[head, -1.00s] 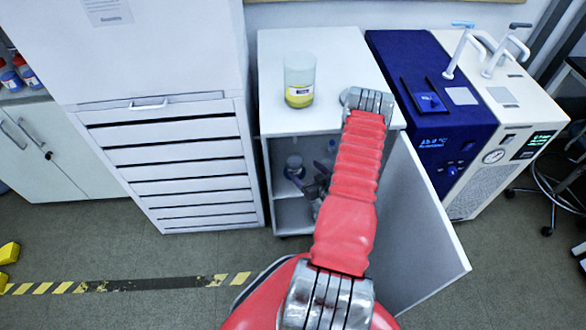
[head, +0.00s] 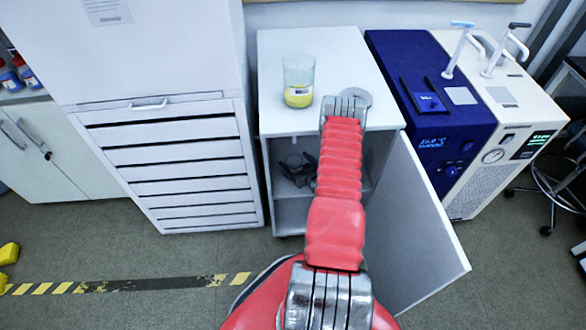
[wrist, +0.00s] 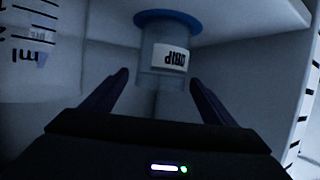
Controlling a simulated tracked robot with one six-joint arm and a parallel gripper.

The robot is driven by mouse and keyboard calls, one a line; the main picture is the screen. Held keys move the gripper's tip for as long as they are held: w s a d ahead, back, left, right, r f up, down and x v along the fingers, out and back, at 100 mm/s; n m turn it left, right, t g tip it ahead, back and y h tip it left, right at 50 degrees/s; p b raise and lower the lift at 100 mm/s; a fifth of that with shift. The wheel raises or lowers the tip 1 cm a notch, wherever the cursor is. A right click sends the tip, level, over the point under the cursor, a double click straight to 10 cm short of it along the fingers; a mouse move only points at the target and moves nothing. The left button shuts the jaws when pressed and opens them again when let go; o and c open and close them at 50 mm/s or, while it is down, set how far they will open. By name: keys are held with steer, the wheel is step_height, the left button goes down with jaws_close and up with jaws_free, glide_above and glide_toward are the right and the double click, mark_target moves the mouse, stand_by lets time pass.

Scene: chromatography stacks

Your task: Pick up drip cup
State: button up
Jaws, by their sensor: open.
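The drip cup (wrist: 160,62) is a clear cylinder with a white DRIP label and a blue rim. In the wrist view it appears upside down against a pale shelf surface. My gripper (wrist: 158,78) is open, with one dark finger on each side of the cup's picture. The fingertips reach towards the cup, but I cannot tell whether they are level with it. In the head view my gripper is inside the open cabinet (head: 283,125), largely hidden by my red arm, and the cup there is too small to make out clearly.
A beaker of yellow liquid (head: 299,82) stands on the cabinet top, near a grey disc (head: 357,97). The cabinet door (head: 420,235) hangs open to the right. A large graduated vessel (wrist: 38,50) is close at left in the wrist view.

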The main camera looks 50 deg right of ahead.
mark_target(290, 155)
steer(key=shift+x, duration=2.6)
steer(key=shift+r, duration=0.1)
steer(key=shift+c, duration=0.5)
steer(key=c, duration=1.3)
steer(key=shift+o, duration=0.2)
steer(key=shift+s+r, duration=0.1)
steer(key=shift+r, duration=0.15)
steer(key=shift+a+r, duration=0.1)
steer(key=shift+r, duration=3.15)
steer(key=s+a, duration=1.2)
steer(key=s, duration=0.3)
steer(key=shift+a, duration=0.3)
